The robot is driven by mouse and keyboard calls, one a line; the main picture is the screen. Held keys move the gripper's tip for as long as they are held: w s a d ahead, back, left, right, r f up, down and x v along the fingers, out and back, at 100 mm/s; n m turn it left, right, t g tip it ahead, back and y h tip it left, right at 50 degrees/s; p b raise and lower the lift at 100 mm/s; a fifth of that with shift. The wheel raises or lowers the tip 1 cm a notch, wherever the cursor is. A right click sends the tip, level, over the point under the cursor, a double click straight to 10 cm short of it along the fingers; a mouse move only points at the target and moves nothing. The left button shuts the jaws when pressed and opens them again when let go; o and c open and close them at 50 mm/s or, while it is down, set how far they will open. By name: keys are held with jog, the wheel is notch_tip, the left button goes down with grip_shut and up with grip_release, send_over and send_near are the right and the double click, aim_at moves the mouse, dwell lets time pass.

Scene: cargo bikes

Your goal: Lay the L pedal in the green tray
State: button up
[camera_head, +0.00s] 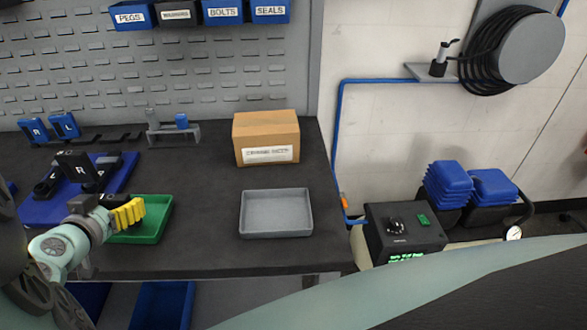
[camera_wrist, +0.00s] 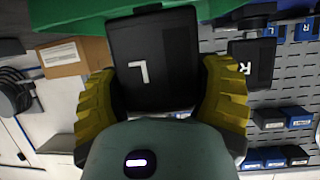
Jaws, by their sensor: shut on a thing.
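My gripper (camera_head: 128,213) has yellow fingers and is shut on the L pedal (camera_wrist: 155,60), a black block with a white L facing the wrist camera. The fingers flank its two sides. In the head view the pedal is mostly hidden by the gripper. The green tray (camera_head: 158,222) lies at the bench's front left, with my gripper over its left part. Its green edge (camera_wrist: 85,12) also shows beyond the pedal's far end in the wrist view. I cannot tell whether the pedal touches the tray.
A blue mat (camera_head: 40,211) with black parts, including an R-marked piece (camera_wrist: 250,62), lies left of the tray. A grey tray (camera_head: 276,213) and a cardboard box (camera_head: 266,137) stand to the right. Blue R and L blocks (camera_head: 50,128) stand behind. Bench between the trays is clear.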

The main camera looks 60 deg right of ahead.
jog(key=shift+d+f, duration=0.1)
jog(key=shift+f, duration=0.15)
jog(key=shift+f+b, duration=0.2)
jog(key=shift+b, duration=0.1)
jog(key=o, duration=1.3)
jog(key=shift+c, duration=0.2)
jog(key=shift+r+p, duration=0.2)
jog(key=shift+p, duration=0.1)
